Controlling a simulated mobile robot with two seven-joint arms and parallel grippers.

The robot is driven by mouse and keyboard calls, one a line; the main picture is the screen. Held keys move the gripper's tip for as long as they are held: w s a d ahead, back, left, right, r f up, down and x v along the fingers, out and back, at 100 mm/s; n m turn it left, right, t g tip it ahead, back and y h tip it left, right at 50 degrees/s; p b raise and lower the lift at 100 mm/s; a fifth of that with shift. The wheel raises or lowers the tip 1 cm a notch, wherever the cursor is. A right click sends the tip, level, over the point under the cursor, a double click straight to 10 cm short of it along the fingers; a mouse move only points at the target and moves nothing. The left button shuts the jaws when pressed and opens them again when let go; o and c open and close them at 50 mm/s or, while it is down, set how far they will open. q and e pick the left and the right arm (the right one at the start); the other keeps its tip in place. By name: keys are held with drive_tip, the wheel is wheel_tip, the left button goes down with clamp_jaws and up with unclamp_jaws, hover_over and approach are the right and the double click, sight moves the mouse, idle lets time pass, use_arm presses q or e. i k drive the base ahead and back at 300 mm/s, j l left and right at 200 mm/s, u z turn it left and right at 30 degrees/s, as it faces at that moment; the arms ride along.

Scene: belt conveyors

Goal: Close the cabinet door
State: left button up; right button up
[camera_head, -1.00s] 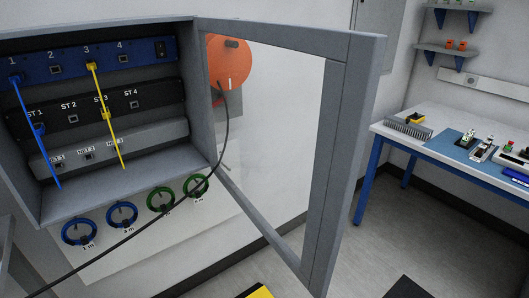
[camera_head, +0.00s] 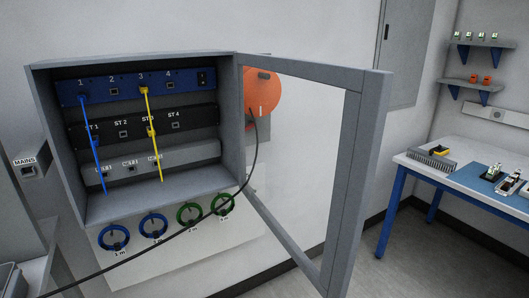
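The grey wall cabinet (camera_head: 235,112) hangs at the left centre of the head view. Its framed glass door (camera_head: 353,185) is hinged on the cabinet's right side and stands wide open, swung out towards me. Inside are a blue panel, a black panel and a grey panel. A blue cable (camera_head: 93,150) and a yellow cable (camera_head: 153,140) run down from the blue panel. Neither of my grippers shows in the view.
Blue and green cable coils (camera_head: 154,226) hang below the cabinet, and a dark cable crosses in front of them. An orange reel (camera_head: 263,97) shows through the door. A workbench (camera_head: 405,162) stands at the right. Open floor lies between door and bench.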

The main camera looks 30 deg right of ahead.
sight(368, 94)
drive_tip(key=l+u, duration=0.45)
drive_tip(key=l, duration=1.2)
